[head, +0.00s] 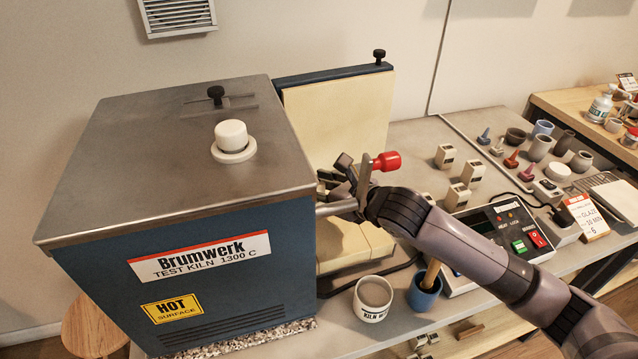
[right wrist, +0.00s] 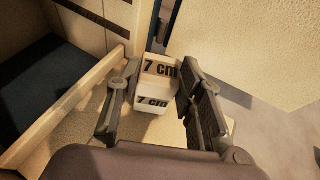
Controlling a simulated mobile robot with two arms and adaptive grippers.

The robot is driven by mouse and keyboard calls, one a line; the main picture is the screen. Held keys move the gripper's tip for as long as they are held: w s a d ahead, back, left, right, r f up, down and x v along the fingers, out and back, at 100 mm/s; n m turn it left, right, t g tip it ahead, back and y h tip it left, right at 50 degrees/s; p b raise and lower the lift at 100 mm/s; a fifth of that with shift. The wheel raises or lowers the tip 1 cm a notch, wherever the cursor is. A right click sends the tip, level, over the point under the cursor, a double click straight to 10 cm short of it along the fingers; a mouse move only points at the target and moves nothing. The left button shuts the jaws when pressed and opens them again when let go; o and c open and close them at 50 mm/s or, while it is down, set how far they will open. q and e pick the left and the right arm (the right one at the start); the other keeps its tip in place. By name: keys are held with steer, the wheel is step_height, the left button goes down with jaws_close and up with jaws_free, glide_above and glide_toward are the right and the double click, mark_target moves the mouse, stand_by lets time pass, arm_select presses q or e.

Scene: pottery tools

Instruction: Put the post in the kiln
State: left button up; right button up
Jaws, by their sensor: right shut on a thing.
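The kiln (head: 215,240) is a blue box with a steel top at the left of the head view. Its cream-lined door (head: 340,118) stands open at the back. My right gripper (head: 338,182) is at the kiln's open right side, partly hidden by the kiln's edge. In the right wrist view its fingers are shut on a cream post (right wrist: 153,100) marked "7 cm". I cannot tell whether the post touches the kiln floor; in the head view it is mostly hidden. My left gripper is in neither view.
A red knob (head: 388,161) is close beside my right gripper. A white cup (head: 373,300) and a blue cup (head: 424,290) stand below my right arm. A controller box (head: 508,232) and several other posts (head: 457,197) are on the bench to the right.

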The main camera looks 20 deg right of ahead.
steer(key=shift+f, duration=0.1)
steer(key=o, duration=1.3)
steer(key=shift+r, duration=0.2)
steer(key=shift+s+d, duration=0.2)
steer(key=shift+s, duration=0.1)
steer(key=b+v, duration=0.1)
steer(key=v, duration=1)
steer(key=shift+s+b, duration=0.2)
steer(key=shift+b, duration=0.15)
